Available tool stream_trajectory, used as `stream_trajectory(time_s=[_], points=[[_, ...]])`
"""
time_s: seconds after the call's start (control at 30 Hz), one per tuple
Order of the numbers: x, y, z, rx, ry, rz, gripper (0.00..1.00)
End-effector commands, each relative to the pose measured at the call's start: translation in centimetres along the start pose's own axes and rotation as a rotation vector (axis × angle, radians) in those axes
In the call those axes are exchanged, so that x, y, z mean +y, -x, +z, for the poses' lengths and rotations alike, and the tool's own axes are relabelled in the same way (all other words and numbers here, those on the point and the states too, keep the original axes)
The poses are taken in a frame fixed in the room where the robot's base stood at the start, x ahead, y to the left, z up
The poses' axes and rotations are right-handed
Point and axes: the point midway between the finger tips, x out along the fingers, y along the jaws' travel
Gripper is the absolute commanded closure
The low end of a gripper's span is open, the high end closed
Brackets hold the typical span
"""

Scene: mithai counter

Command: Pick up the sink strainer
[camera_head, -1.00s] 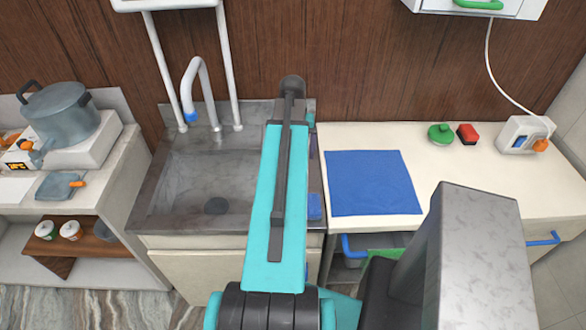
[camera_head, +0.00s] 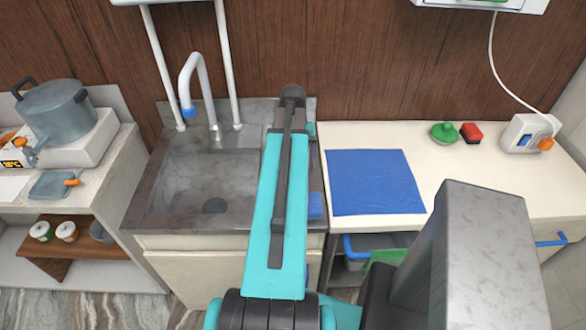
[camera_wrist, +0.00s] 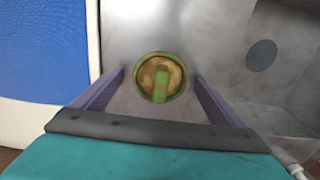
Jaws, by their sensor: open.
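The sink strainer (camera_wrist: 172,64) appears in the wrist view as a round brass-coloured disc with a green bar handle. It lies on the grey metal ledge beside the sink basin. My gripper (camera_wrist: 159,80) is open, with its two purple fingers on either side of the strainer in the picture. Nothing is held. I cannot tell how far the fingertips are above the ledge. In the head view my arm hides the strainer and the fingertips.
The sink basin (camera_head: 180,185) has a dark drain (camera_head: 214,205) and a tap (camera_head: 203,90). A blue sponge (camera_head: 316,206) lies on the sink's right edge. A blue mat (camera_head: 375,182) covers part of the counter (camera_head: 460,185). A pot (camera_head: 56,112) stands at left.

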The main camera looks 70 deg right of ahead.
Motion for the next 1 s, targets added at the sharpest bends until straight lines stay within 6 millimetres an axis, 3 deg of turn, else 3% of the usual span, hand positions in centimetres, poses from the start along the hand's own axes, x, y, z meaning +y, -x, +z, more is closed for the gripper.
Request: stream_trajectory(time_s=[0.67, 0.9, 1.0], points=[[0.06, -0.36, 0.0, 0.0, -0.001, 0.0, 0.08], [0.08, -0.36, 0.0, 0.0, -0.001, 0.0, 0.49], [0.08, -0.36, -0.01, 0.0, -0.001, 0.0, 0.52]])
